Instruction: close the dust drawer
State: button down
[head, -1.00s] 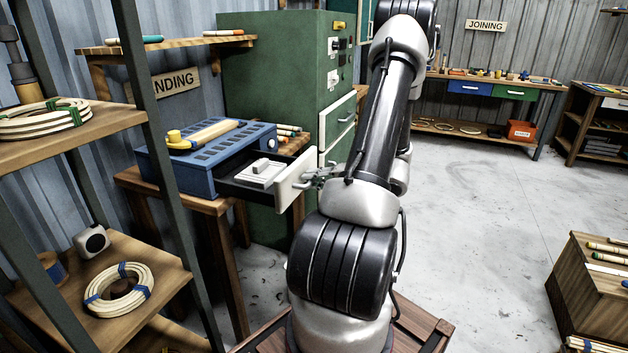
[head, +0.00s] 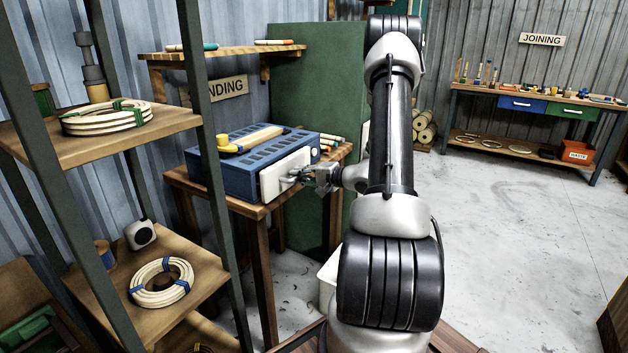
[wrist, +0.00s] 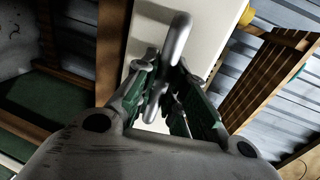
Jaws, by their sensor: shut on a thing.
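The dust drawer shows its pale front (head: 284,174) flush, or nearly so, against the blue slotted box (head: 232,178) on the wooden bench; its inside is hidden. My gripper (head: 308,178) is at the drawer front, to its right in the head view. In the wrist view my gripper (wrist: 167,90) has its fingers on either side of the grey bar handle (wrist: 177,50) and is shut on it. The pale drawer front (wrist: 146,30) lies just behind the handle. A sander with a yellow knob and wooden handle (head: 250,139) lies on top of the blue box.
A dark-framed shelf (head: 130,140) with rattan coils stands at the left, close to the bench. A green cabinet (head: 310,110) stands behind the bench. A white bin (head: 328,280) is on the floor beside my arm. The floor at the right is clear.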

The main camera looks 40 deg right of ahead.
jog(key=shift+x, duration=0.8)
jog(key=shift+w+r, duration=0.1)
jog(key=shift+r, duration=0.1)
jog(key=c, duration=1.5)
grip_release()
jog(key=shift+w, duration=0.1)
jog(key=shift+o, duration=0.2)
jog(key=v, duration=1.2)
jog(key=shift+f, duration=0.1)
